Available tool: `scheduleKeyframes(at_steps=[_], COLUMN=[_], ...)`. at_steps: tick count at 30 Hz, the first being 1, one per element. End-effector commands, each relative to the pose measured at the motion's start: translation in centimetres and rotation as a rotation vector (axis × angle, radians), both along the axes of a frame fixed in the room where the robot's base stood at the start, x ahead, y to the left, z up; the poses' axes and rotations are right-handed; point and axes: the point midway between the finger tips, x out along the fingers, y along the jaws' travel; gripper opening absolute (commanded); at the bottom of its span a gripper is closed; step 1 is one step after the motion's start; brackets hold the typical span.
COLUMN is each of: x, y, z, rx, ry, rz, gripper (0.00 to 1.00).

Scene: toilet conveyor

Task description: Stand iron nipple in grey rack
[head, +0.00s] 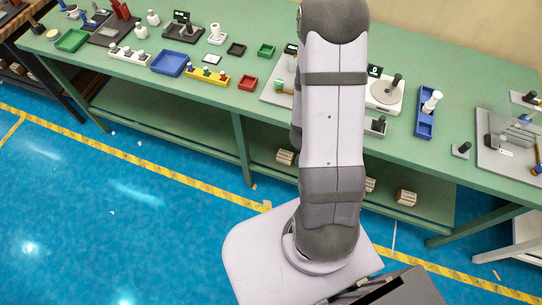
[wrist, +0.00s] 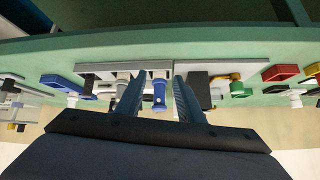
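My gripper (wrist: 158,98) shows in the wrist view with its two fingers apart. A blue cylindrical piece (wrist: 159,92) shows between them with gaps on both sides, so nothing is gripped. In the head view my arm hides the gripper and the middle of the bench. A small grey holder (head: 376,131) with a dark piece (head: 381,119) stands just right of my arm, partly hidden. A dark upright cylinder (head: 396,84) stands on a white scale, and another dark piece (head: 463,147) stands on a small grey base. I cannot tell which is the iron nipple or the grey rack.
The green bench (head: 440,125) holds a blue tray with a white fitting (head: 426,113), a grey plate with a clear panel (head: 513,140), a yellow rack (head: 207,76), a white rack (head: 130,55) and several small trays. A red tray (wrist: 281,72) shows in the wrist view.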

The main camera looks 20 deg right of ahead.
Motion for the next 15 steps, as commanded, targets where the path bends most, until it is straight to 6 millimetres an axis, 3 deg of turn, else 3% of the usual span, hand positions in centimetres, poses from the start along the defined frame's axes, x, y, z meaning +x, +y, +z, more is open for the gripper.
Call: scheduleKeyframes(at_steps=[3,7,12,15], x=[2.2,2.2,-0.6,-3.1], y=[5.4,11.3,17.6,19.9], z=[1.1,2.4,4.9,6.5], rx=[0.116,0.216,0.290,0.303], ry=[0.066,0.180,0.365,0.479], rz=[0.172,0.367,0.615,0.739], gripper=[0.34,0.34,0.34,0.34])
